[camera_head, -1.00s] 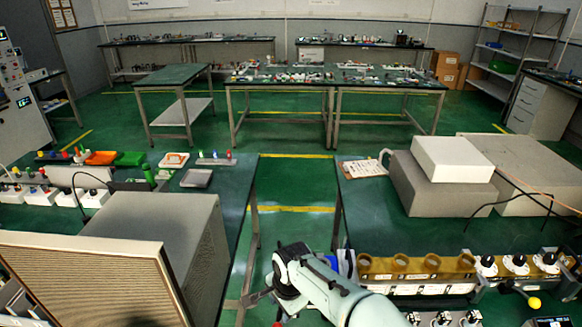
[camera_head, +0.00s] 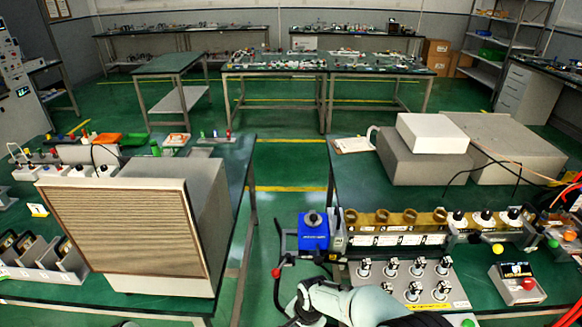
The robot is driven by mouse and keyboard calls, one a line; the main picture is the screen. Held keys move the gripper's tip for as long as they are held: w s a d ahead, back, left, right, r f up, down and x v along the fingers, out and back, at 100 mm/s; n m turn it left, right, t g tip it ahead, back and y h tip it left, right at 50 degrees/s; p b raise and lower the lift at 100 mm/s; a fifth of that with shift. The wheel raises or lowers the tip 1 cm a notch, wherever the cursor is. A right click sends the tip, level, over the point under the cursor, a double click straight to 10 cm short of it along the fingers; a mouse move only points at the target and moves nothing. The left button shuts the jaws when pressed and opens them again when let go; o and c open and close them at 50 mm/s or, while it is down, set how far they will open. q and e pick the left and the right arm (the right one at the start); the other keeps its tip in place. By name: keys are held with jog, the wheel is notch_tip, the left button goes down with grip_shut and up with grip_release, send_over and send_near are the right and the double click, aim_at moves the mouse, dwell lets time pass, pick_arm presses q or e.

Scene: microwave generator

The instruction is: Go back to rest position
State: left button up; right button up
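My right arm (camera_head: 340,303) shows at the bottom centre, entering from the lower right and cut off by the bottom edge. Its white and dark wrist end lies in front of the right table, below the blue box. The fingers of my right gripper cannot be made out clearly. I see nothing held there. My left gripper is not in view.
On the right table are a blue box (camera_head: 314,231), a tan row of round holders (camera_head: 395,216), a connector panel (camera_head: 405,284) and a button box (camera_head: 517,283). A large louvred cabinet (camera_head: 125,232) stands left. The green floor (camera_head: 290,165) between the tables is clear.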

jog(key=s+d+f+n+g+y, duration=0.1)
jog(key=s+d+f, duration=0.3)
jog(key=s+f, duration=0.3)
jog(key=s+d+f+n, duration=0.1)
jog(key=s+d+f, duration=0.25)
jog(key=f, duration=0.45)
jog(key=s+d+f+n, duration=0.1)
jog(key=s+f, duration=0.2)
jog(key=s, duration=0.6)
jog(key=s+d+f+n+y, duration=0.1)
jog(key=s+f, duration=0.2)
jog(key=s, duration=0.6)
jog(key=shift+d+g, duration=0.3)
